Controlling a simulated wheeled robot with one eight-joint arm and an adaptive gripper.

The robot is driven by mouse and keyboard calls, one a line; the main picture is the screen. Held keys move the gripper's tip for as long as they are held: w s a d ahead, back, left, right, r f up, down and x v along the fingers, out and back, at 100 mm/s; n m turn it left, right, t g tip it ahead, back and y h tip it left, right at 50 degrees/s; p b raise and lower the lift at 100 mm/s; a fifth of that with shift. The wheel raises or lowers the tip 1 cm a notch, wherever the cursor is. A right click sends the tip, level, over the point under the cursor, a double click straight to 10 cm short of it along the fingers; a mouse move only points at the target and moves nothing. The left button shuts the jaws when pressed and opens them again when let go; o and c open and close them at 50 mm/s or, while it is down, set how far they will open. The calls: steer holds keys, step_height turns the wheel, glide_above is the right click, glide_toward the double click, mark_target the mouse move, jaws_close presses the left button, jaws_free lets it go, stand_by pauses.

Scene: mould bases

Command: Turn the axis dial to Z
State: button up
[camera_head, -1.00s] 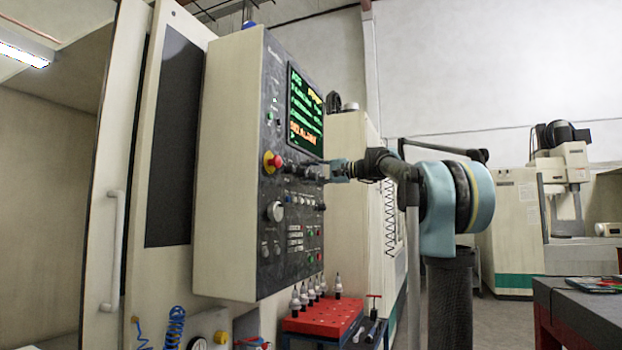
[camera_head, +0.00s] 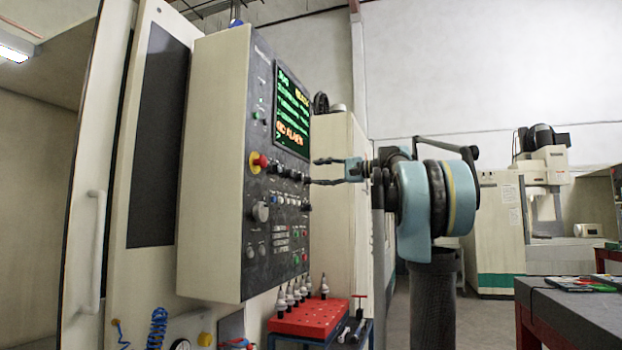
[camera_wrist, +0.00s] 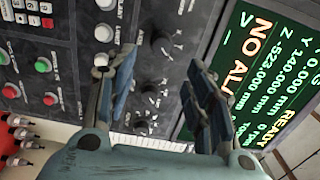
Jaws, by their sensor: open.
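The axis dial (camera_wrist: 160,42), a black knob with small letters X, Y and Z beside it, is on the dark control panel in the wrist view. I cannot read its pointer clearly. In the head view it is among a row of small black knobs below the screen; I cannot tell which one. My gripper (camera_head: 311,172) is open and empty, its fingers spread in front of the panel's right side. In the wrist view my gripper (camera_wrist: 162,60) has its fingers on either side of the view, with the dial showing beyond the gap between the tips.
The lit screen (camera_head: 292,115) is above the knobs. A red emergency button (camera_head: 260,161) and a larger grey dial (camera_head: 261,212) are to the left. A red tool rack (camera_head: 310,318) stands below the panel. The space right of the panel is open around my arm.

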steer(key=shift+v, duration=0.85)
steer(key=s+f+n+g+h, duration=0.1)
steer(key=s+f+h, duration=0.35)
steer(key=f, duration=0.75)
steer(key=s+f+g+h, duration=0.1)
steer(key=s+f, duration=0.7)
steer(key=f, duration=0.4)
steer(key=s+f+n+g+h, duration=0.1)
steer(key=s+f+h, duration=0.35)
steer(key=f, duration=0.75)
steer(key=s+d+f+h, duration=0.2)
steer(key=s+d+f, duration=0.2)
steer(key=f, duration=0.7)
steer(key=s+d+f+n+h, duration=0.1)
steer(key=s+d+f, duration=0.3)
steer(key=s+f, duration=0.5)
steer(key=s+d+f+n+g+h, duration=0.1)
steer(key=s+d+f+h, duration=0.3)
steer(key=f, duration=0.9)
steer(key=s+d, duration=0.1)
steer(key=s, duration=0.1)
steer(key=shift+s, duration=0.35)
